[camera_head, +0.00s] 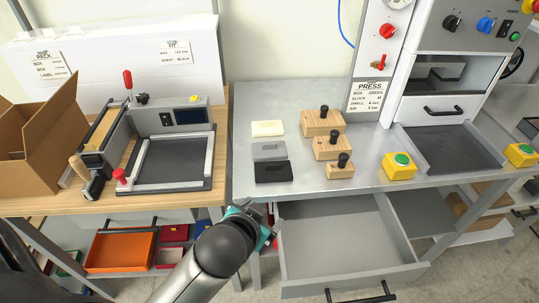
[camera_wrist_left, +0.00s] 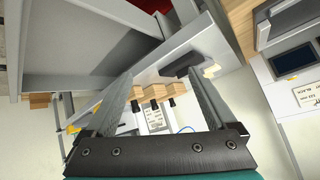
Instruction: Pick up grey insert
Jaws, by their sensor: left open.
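The grey insert (camera_head: 269,150) lies flat on the steel table (camera_head: 240,110). A cream insert (camera_head: 267,128) lies behind it and a black insert (camera_head: 273,171) in front of it. My left gripper (camera_head: 268,212) is by the table's front edge, in front of the inserts and apart from them. In the left wrist view its two fingers (camera_wrist_left: 165,100) are spread with nothing held between them. That view shows a dark insert (camera_wrist_left: 187,60) and a pale one (camera_wrist_left: 211,71) beyond the fingers; I cannot make out the grey one there. My right gripper is not in view.
Several wooden blocks with black knobs (camera_head: 333,148) stand right of the inserts. An open grey drawer (camera_head: 340,245) juts out below the table, near my left gripper. A yellow button box (camera_head: 398,166) and the press (camera_head: 450,90) stand further right. A box-forming fixture (camera_head: 170,160) is on the left bench.

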